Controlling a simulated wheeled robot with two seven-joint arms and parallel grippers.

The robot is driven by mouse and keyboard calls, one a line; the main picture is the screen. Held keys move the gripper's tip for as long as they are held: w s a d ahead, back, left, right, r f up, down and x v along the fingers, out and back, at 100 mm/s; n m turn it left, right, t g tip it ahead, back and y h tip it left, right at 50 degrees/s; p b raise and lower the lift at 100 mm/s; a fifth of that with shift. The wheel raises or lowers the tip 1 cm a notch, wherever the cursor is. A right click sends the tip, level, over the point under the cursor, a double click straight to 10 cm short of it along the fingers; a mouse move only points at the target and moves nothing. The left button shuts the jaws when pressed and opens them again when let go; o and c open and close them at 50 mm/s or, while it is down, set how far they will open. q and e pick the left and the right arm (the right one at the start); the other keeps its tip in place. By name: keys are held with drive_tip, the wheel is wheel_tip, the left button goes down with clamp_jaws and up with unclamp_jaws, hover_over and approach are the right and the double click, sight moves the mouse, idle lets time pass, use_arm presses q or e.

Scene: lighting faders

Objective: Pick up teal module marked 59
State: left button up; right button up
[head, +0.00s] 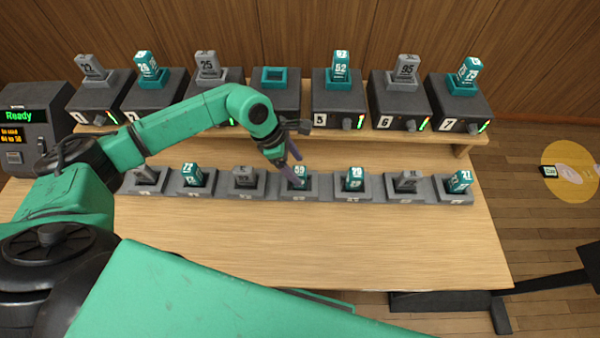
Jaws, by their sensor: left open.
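The teal module marked 59 (300,170) stands upright in a grey holder in the middle of the front row on the wooden table. My left gripper (292,165) is at this module from above and behind, with its fingers pointing down toward the viewer. It is open, and its fingers overlap the module's left and upper part in the head view. I cannot tell whether a finger touches it. My right gripper is not in view.
Other teal and grey modules stand in the front row (243,177). Dark faders with numbered fronts (338,97) line a raised shelf behind; the fourth has an empty teal socket (275,78). A display box reading Ready (32,118) stands at left. The table's front (400,240) is clear.

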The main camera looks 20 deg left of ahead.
sight(298, 170)
use_arm(q)
drive_tip(key=x, duration=0.2)
drive_tip(key=shift+s+d+f, duration=0.1)
drive_tip(key=shift+s+f, duration=0.1)
drive_tip(key=shift+f, duration=0.3)
drive_tip(key=shift+w, duration=0.1)
clamp_jaws()
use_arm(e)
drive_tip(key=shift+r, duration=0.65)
use_arm(q)
drive_tip(key=shift+r, duration=0.15)
